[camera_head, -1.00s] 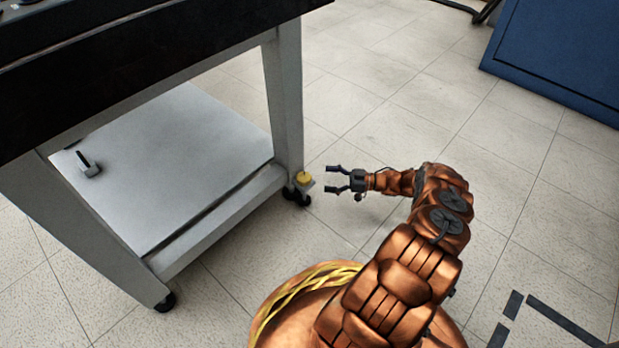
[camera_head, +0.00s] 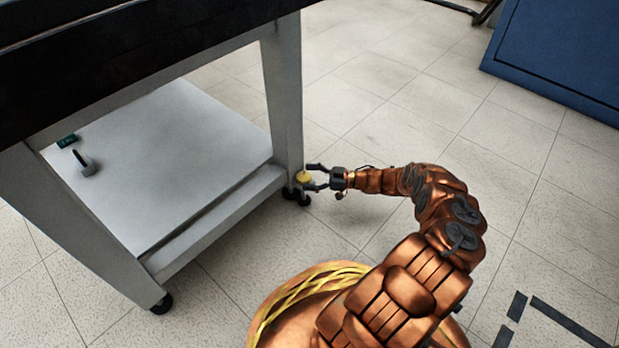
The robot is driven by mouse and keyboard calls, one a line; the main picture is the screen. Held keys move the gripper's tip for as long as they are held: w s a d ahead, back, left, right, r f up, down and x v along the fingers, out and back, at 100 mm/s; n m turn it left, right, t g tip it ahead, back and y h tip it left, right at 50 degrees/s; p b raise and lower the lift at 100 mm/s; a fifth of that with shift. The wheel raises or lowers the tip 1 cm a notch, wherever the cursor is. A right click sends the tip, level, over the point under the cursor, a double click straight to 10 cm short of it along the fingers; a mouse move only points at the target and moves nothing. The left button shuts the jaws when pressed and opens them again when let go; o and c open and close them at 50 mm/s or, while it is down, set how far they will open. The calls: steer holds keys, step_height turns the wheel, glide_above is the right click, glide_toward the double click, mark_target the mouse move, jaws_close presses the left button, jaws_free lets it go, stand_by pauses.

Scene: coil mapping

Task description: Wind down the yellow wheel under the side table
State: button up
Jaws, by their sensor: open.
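The yellow wheel (camera_head: 303,177) sits low at the foot of the side table's near right leg, just above a black caster (camera_head: 299,198). The side table (camera_head: 284,100) has a dark top, grey legs and a pale lower shelf. My gripper (camera_head: 314,178) is open, its two dark fingers pointing left at the yellow wheel. The fingertips reach to the wheel, one on its far side and one on its near side. I cannot tell whether either finger touches it.
A dark handle-like part (camera_head: 84,163) and a small green item (camera_head: 67,141) are on the lower shelf (camera_head: 170,160). A blue cabinet (camera_head: 560,50) stands at the upper right. The tiled floor (camera_head: 400,120) around my gripper is clear. Dark tape marks (camera_head: 565,322) lie at the lower right.

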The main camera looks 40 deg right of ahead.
steer(key=c, duration=1.2)
steer(key=shift+o, duration=0.2)
